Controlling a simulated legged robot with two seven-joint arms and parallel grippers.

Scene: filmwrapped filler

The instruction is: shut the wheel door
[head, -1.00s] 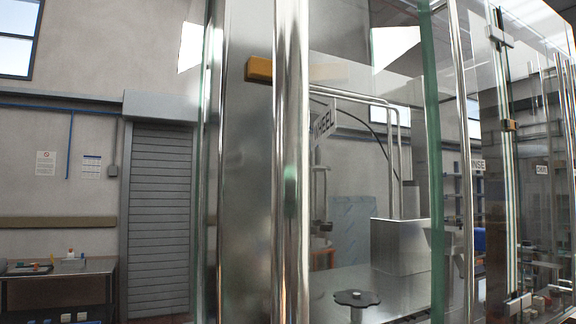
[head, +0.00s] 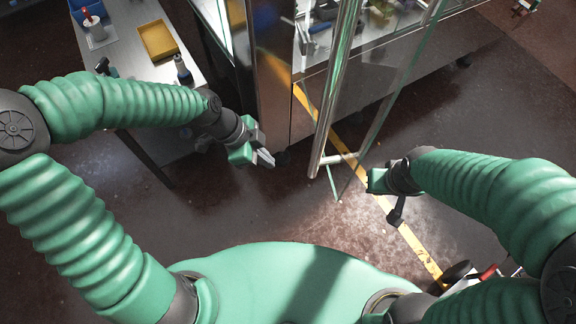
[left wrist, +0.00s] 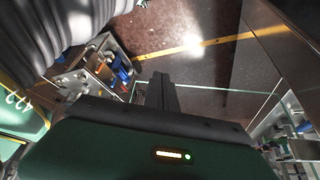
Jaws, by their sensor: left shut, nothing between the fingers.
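The wheel door is a glass panel (head: 385,75) with a long upright metal tube (head: 338,90) along its near side. In the head view it stands out from the cabinet front, over the floor, so it looks open. My left gripper (head: 265,159) is shut and empty, left of the door and apart from it, in front of the metal cabinet post. Its closed fingers (left wrist: 162,95) also show in the left wrist view. My right gripper (head: 374,181) is right of and below the door's lower end. Its fingers are not clear enough to read.
A work table (head: 150,65) with a yellow tray (head: 158,40) and a dark bottle (head: 183,70) stands at the left, under my left arm. A yellow floor line (head: 415,245) runs past the door. The floor between my grippers is clear.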

